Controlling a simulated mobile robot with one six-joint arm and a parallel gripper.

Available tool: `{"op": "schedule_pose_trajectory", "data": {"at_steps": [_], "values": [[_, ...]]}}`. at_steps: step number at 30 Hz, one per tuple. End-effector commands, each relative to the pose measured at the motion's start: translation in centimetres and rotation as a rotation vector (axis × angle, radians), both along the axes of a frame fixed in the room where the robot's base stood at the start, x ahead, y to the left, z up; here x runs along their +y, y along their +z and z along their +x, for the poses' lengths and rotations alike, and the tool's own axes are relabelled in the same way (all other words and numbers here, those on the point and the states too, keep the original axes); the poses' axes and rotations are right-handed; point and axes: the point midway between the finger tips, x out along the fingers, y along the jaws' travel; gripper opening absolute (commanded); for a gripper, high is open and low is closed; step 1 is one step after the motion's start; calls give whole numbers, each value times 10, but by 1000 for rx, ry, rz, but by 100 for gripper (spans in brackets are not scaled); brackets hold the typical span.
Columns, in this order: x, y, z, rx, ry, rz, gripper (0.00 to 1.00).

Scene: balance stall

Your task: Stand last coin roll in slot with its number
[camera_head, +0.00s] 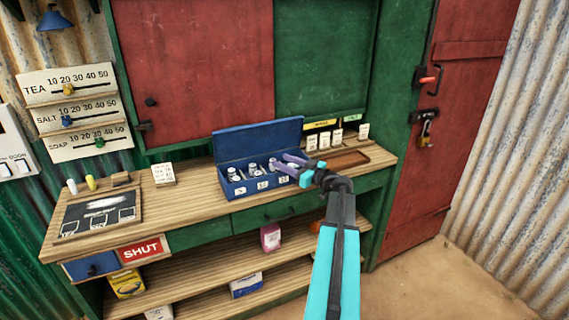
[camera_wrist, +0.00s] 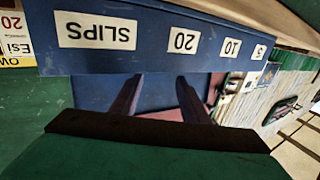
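The blue cash box (camera_head: 225,148) stands open on the counter, its lid up at the back. Several pale coin rolls show in its slots: one at the left (camera_head: 233,175), one in the middle (camera_head: 253,169) and one near my gripper (camera_head: 272,163). White number labels are on the box front; in the wrist view the box front (camera_wrist: 150,30) reads SLIPS, 20, 10 and 5, upside down. My gripper (camera_head: 284,163) is over the right part of the box, purple fingers apart. In the wrist view no roll shows between the fingertips (camera_wrist: 158,80). My fingers partly hide the right slots.
A brown tray (camera_head: 345,160) and several upright cards (camera_head: 324,140) stand right of the box. A price card (camera_head: 163,173) stands to the left, and a dark slate (camera_head: 100,212) lies at the counter's left end. Counter between slate and box is mostly clear.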

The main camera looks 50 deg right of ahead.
Motion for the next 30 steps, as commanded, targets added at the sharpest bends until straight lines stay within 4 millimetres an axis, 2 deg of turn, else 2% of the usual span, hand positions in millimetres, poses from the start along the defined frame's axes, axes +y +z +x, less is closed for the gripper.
{"op": "schedule_pose_trajectory", "data": {"at_steps": [8,13,30], "values": [[0,3,0,0,0,0,41],[0,13,0,-1,0,-2,41],[-5,11,-92,0,-2,0,41]]}}
